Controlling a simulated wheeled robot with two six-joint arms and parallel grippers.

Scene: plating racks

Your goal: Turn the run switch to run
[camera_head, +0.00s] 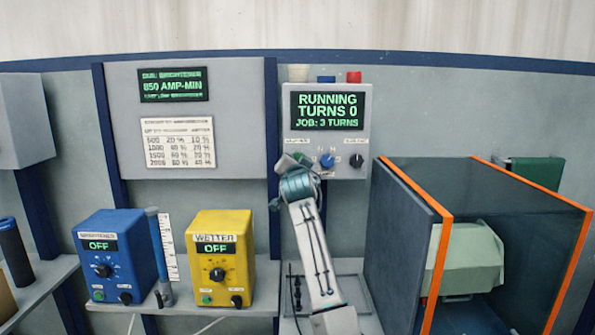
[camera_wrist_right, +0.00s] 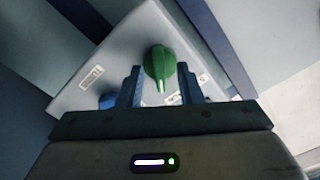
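The grey control box (camera_head: 297,138) on the back wall has a screen (camera_head: 327,111) reading "RUNNING, TURNS 0, JOB: 3 TURNS". A green knob (camera_head: 301,158), a blue knob (camera_head: 327,160) and a black knob (camera_head: 356,160) sit in a row below it. My right gripper (camera_head: 297,166) is at the green knob and partly covers it. In the right wrist view, the green knob (camera_wrist_right: 160,64) stands between the two open fingers (camera_wrist_right: 160,76), its white mark pointing down in the picture. The label beside it is partly hidden. My left gripper is not in view.
A blue BRIGHTENER unit (camera_head: 113,257) and a yellow WETTER unit (camera_head: 219,260), both showing OFF, stand on a shelf at left. An orange-edged tank (camera_head: 405,250) stands close on the arm's right. A red button (camera_head: 354,77) tops the control box.

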